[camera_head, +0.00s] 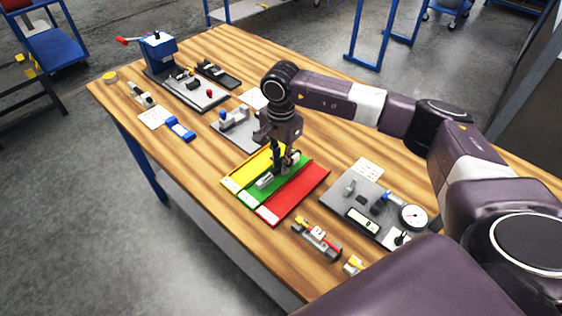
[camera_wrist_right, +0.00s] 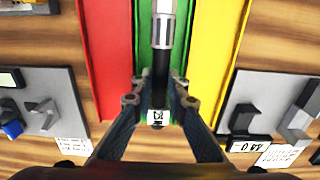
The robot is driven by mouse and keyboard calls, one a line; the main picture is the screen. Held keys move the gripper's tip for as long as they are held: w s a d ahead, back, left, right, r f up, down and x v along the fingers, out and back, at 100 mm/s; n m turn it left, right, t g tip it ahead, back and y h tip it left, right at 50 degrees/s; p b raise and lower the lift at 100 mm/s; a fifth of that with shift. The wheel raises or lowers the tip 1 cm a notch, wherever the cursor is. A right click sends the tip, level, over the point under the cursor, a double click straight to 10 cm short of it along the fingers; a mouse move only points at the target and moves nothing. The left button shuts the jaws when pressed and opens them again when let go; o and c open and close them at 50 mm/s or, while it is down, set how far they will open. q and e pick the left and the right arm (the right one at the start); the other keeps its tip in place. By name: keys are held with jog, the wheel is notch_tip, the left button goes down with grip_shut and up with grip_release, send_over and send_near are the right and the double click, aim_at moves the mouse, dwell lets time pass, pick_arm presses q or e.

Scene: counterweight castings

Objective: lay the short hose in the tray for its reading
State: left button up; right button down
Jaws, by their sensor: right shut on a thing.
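A tray with yellow, green (camera_head: 251,196) and red lanes lies on the wooden table; its green lane also shows in the right wrist view (camera_wrist_right: 144,40). My right gripper (camera_head: 281,165) points down over the green lane. In the right wrist view its fingers (camera_wrist_right: 159,88) are shut on a black hose (camera_wrist_right: 161,75) with a silver end fitting (camera_wrist_right: 163,32) and a white tag (camera_wrist_right: 158,117). The hose runs along the green lane; I cannot tell whether it touches the floor of the lane. In the head view, a silver end (camera_head: 265,181) shows over that lane. My left gripper is out of view.
Right of the tray stands a grey plate (camera_head: 336,200) with a round dial gauge (camera_head: 413,216). A grey fixture (camera_head: 229,130) is behind the tray. A red and grey tool (camera_head: 316,238) lies in front. A blue press (camera_head: 159,52) stands far left.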

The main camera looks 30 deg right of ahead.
dwell(1.0)
jog(key=shift+b, duration=0.75)
dwell(0.3)
jog(key=shift+f+b, duration=0.65)
dwell(0.5)
jog(key=c, duration=1.8)
grip_release()
jog(key=shift+r+p, duration=1.75)
jog(key=shift+r, duration=1.8)
jog(key=shift+f, duration=0.1)
